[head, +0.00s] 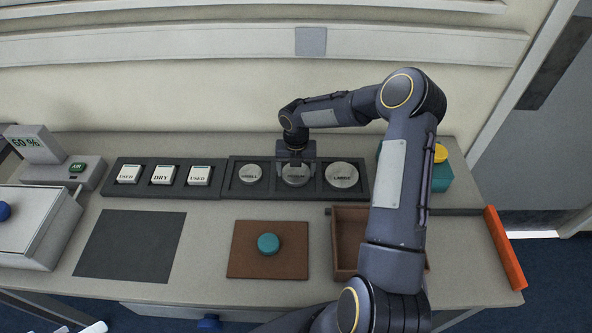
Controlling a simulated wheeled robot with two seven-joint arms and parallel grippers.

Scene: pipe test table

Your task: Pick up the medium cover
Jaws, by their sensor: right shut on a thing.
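The medium cover (295,181) is a round grey metal disc in the middle slot of the dark cover tray (238,190). My right gripper (295,165) reaches down over it from above and is shut on it. The gripper hides the cover's upper part and part of its label. The cover still appears to be at its slot; I cannot tell whether it is lifted. The small cover (250,174) lies to its left and the large cover (342,175) to its right. My left gripper is not in view.
A tray with labelled white blocks (163,175) stands left of the covers. In front are a dark mat (130,245), a brown board (240,267) with a teal knob (268,243), and an open brown box (345,245) partly behind my right arm. An orange bar (505,248) edges the table.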

